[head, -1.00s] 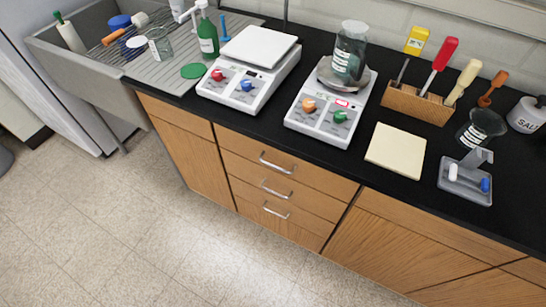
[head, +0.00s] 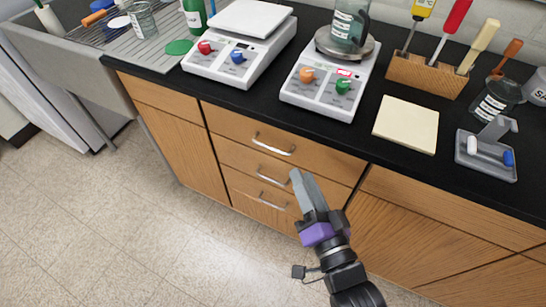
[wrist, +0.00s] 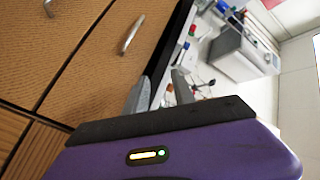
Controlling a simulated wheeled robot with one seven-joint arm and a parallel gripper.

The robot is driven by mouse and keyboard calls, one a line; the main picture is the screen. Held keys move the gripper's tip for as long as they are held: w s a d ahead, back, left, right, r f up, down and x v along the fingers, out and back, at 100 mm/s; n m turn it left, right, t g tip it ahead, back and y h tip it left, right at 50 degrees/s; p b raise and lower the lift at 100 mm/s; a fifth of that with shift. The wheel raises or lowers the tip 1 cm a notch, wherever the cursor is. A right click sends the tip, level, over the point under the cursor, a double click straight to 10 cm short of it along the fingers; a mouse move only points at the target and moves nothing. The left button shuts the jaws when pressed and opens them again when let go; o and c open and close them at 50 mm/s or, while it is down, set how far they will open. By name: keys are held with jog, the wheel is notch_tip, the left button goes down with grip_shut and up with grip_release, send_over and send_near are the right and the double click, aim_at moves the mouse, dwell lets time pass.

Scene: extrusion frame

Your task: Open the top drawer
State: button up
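The top drawer (head: 232,124) is a wooden front just under the black counter, and it is closed. Its silver bar handle (head: 273,146) is clear in the head view, and the handle also shows in the wrist view (wrist: 132,35). My gripper (head: 300,178) is in front of the drawer stack, low and right of the top handle in the picture, touching nothing that I can see. In the wrist view its two grey fingers (wrist: 160,88) stand apart with nothing between them. The gripper hides part of the lower drawers' right side in the head view.
Two lower drawers with silver handles (head: 271,175) are closed below. Wooden cabinet doors (head: 185,150) flank them. The black counter (head: 250,98) above holds two scales (head: 325,90), a tool block (head: 425,76) and a cream pad (head: 406,124). The floor (head: 130,230) at left is clear.

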jog(key=w+a+f+m+g, duration=0.1)
jog(key=w+a+f+m, duration=0.1)
jog(key=w+f+m, duration=0.2)
jog(key=w+a+f+m+g, duration=0.1)
jog(key=w+a+f+m, duration=0.2)
jog(key=w+m, duration=0.3)
jog(key=shift+d+x, duration=0.25)
jog(key=shift+x, duration=1.95)
jog(key=shift+f, duration=0.1)
grip_shut()
